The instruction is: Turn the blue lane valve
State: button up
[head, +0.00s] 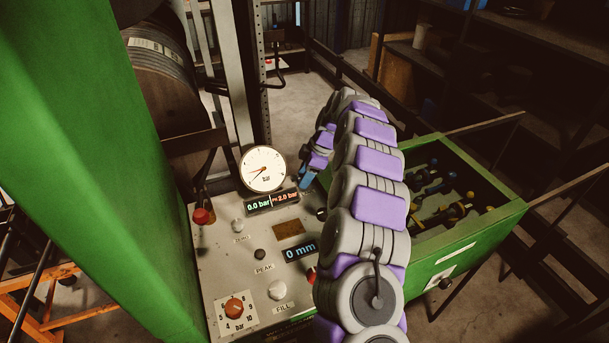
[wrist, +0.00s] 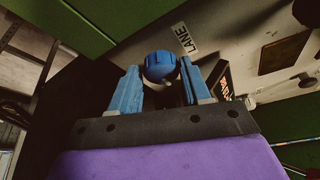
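The blue lane valve (wrist: 159,66) shows in the wrist view as a round blue knob on the panel, beside a label reading LANE (wrist: 184,37). My gripper (wrist: 158,72) has its two blue fingers apart, one on each side of the knob. A narrow gap seems to show between the knob and each finger, so contact cannot be told. In the head view my gripper (head: 307,178) is at the far right edge of the panel, right of the gauge. I cannot make out the valve there.
The control panel (head: 215,262) carries a round gauge (head: 263,169) at its back, a display reading 0.0 bar, a 0 mm display (head: 300,251), a red knob (head: 201,216) and an orange dial (head: 235,307). A green drawer (head: 470,245) with fittings stands open at right.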

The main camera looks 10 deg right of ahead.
jog(key=p+v, duration=0.4)
jog(key=v, duration=1.3)
jog(key=shift+d+r, duration=0.1)
jog(key=shift+r, duration=0.05)
jog(key=s+a+r+m+g, duration=0.1)
jog(key=s+a+r+m, duration=0.1)
jog(key=s+a, duration=0.35)
jog(key=s+a+r+m, duration=0.2)
jog(key=s+r, duration=0.1)
jog(key=s, duration=0.5)
jog(key=s+a+r+m+g, duration=0.1)
jog(key=s+a+r+m, duration=0.15)
jog(key=s, duration=0.45)
jog(key=s+d+f+m+h, duration=0.1)
jog(key=s+f+m, duration=0.1)
jog(key=s, duration=0.7)
jog(key=s+d+f+m+h, duration=0.1)
jog(key=s+f+m+h, duration=0.1)
jog(key=s, duration=0.8)
jog(key=s+d+f+m+h, duration=0.1)
jog(key=s+f+m, duration=0.3)
jog(key=s, duration=0.6)
jog(key=shift+s+f+m+g, duration=0.15)
jog(key=shift+f+m+g, duration=0.15)
jog(key=shift+m, duration=0.45)
